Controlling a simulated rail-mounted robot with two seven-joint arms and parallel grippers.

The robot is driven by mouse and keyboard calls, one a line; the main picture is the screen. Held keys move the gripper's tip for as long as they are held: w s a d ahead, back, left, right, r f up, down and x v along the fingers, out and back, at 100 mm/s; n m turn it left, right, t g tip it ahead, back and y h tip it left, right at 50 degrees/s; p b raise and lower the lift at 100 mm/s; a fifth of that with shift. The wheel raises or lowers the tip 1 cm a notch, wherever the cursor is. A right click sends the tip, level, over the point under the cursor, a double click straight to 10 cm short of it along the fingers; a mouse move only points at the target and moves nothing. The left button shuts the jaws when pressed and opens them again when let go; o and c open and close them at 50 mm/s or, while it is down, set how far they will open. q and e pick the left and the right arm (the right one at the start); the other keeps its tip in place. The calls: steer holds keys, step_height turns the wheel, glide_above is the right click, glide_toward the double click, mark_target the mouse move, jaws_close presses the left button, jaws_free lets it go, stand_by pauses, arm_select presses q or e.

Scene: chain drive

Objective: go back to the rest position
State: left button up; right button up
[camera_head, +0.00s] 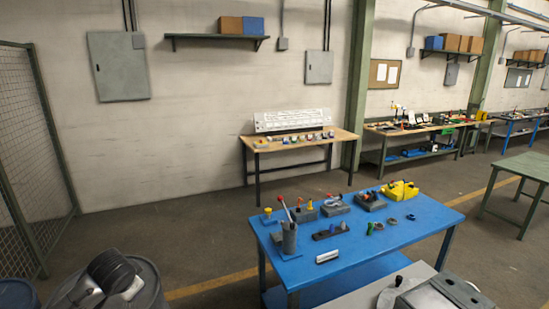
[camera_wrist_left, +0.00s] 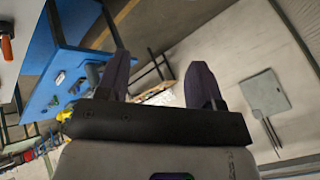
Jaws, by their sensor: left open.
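My left gripper (camera_wrist_left: 158,82) shows in the left wrist view with its two dark fingers spread apart. Nothing is between the fingers; only the distant room shows behind them. In the head view I see no gripper fingers, and my right gripper is in neither view.
A wooden bench (camera_head: 280,144) stands at the wall, a mesh fence (camera_head: 30,160) at left.

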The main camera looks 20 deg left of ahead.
arm_select(q)
steer(key=d+r+m+t, duration=0.2)
steer(key=d+t, duration=0.1)
steer(key=d, duration=0.7)
steer(key=s+d+f+t+h+p, duration=0.25)
steer(key=s+d, duration=0.55)
steer(key=d, duration=0.5)
steer(key=s+d+f+g+h+p, duration=0.1)
steer(key=s+d+f+g, duration=0.1)
steer(key=s, duration=0.6)
steer(key=s+d+f+n+g+h+p, duration=0.1)
steer(key=s+d+f+g+p, duration=0.1)
steer(key=s+f, duration=0.5)
steer(key=s+d+f+g+h+p, duration=0.1)
steer(key=s+d+f, duration=0.3)
steer(key=s, duration=0.5)
steer(key=shift+s+d+f+n+g, duration=0.25)
steer(key=shift+d+f+n+g, duration=0.15)
steer(key=shift+f+g, duration=0.35)
steer(key=shift+r, duration=0.1)
steer(key=shift+a, duration=0.1)
